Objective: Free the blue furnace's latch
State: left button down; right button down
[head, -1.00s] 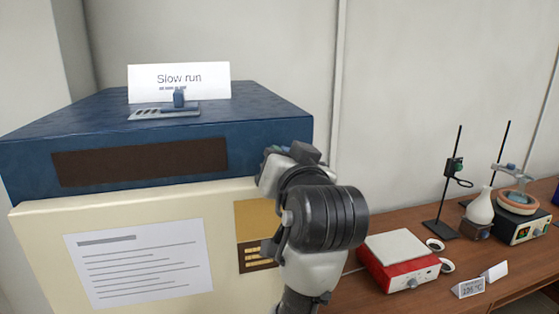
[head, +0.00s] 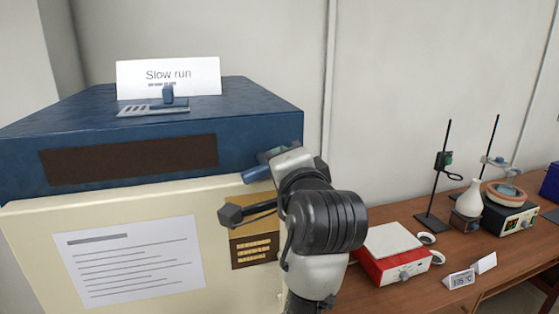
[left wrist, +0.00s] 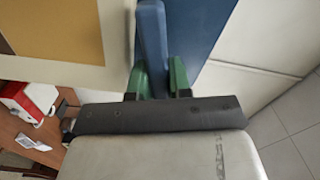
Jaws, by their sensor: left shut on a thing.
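The blue furnace (head: 255,125) stands at the left in the head view, with a dark blue top and a cream front. Its latch looks like a blue bar (head: 257,174) at the right front edge, slanting down to the left. In the left wrist view the blue latch bar (left wrist: 151,32) runs between green fingers. My left gripper (head: 277,158) is at that edge; its fingers (left wrist: 160,78) are shut on the bar. My arm hides part of the latch and its mount. My right gripper is out of view.
A "Slow run" card (head: 168,78) and a small blue slider (head: 168,95) are on the furnace top. To the right, a wooden bench (head: 400,295) holds a red hotplate (head: 392,250), small dishes, stands (head: 437,180) and a flask (head: 470,200). Wall stands behind.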

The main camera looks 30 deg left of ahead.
pick_arm(q)
jog(key=shift+f+m, duration=0.15)
jog(key=shift+m, duration=0.65)
jog(key=shift+f+m, duration=0.15)
jog(key=shift+m, duration=0.65)
jog(key=c, duration=1)
grip_release()
jog(key=shift+d, duration=0.1)
jog(key=shift+c, duration=0.2)
jog(key=shift+f, duration=0.1)
